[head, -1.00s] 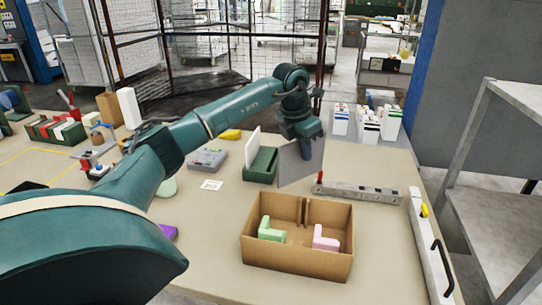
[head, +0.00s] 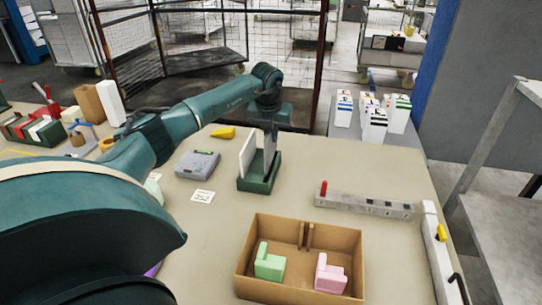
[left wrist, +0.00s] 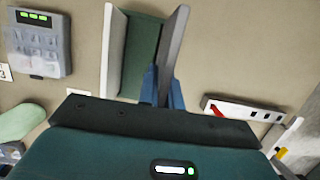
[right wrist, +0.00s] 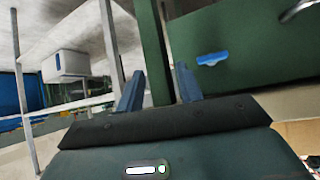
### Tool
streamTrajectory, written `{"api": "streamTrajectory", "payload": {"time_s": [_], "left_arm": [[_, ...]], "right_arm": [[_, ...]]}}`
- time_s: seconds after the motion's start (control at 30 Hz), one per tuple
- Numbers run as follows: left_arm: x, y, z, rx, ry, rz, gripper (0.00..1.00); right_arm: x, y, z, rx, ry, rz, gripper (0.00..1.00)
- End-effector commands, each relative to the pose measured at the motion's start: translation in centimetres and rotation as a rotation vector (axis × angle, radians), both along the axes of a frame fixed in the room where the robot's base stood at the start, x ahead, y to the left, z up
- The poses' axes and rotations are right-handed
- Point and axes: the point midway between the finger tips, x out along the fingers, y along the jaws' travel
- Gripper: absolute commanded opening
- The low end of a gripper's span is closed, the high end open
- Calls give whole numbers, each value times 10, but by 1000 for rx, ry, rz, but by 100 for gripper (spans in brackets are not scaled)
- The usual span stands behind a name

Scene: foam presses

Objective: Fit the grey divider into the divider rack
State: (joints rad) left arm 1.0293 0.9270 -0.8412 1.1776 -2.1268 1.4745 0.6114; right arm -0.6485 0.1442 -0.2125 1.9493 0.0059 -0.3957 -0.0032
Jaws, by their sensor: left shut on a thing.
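The green divider rack (head: 258,186) stands on the table, with a white divider (head: 247,157) upright at its left side. My left gripper (left wrist: 161,88) is shut on the grey divider (head: 270,152) and holds it upright over the right part of the rack. In the left wrist view the grey divider (left wrist: 176,42) leans slightly relative to the rack (left wrist: 143,48), along its right edge; the white divider (left wrist: 113,50) is at the other edge. Whether its lower edge sits in a slot is hidden. My right gripper (right wrist: 160,88) is open and empty, away from the rack.
A cardboard box (head: 250,270) with a green and a pink block stands in front. A grey device (head: 197,164) and a white card (head: 202,196) lie left of the rack. A grey bar (head: 364,206) lies to the right. Bare table separates them.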

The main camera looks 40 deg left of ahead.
Motion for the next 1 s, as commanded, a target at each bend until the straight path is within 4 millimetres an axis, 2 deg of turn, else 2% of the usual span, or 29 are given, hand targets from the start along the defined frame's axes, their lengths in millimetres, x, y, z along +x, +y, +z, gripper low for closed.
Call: {"api": "streamTrajectory", "payload": {"time_s": [0.23,0.43,0.63,0.87,0.9,1.0], "left_arm": [[0,0,-23,1,1,-1,0],[0,0,-61,0,1,-2,0],[0,0,-61,0,0,-2,0],[0,0,-65,0,0,-2,0],[0,0,-64,0,0,-2,9],[0,0,-63,0,0,-2,17]], "right_arm": [[0,0,-2,3,-2,-2,36],[3,3,-12,19,-22,-6,36],[5,5,-4,26,-34,-6,36],[5,5,-7,26,-33,-5,36],[5,5,-6,26,-33,-5,36],[4,5,-6,26,-33,-5,36]]}}
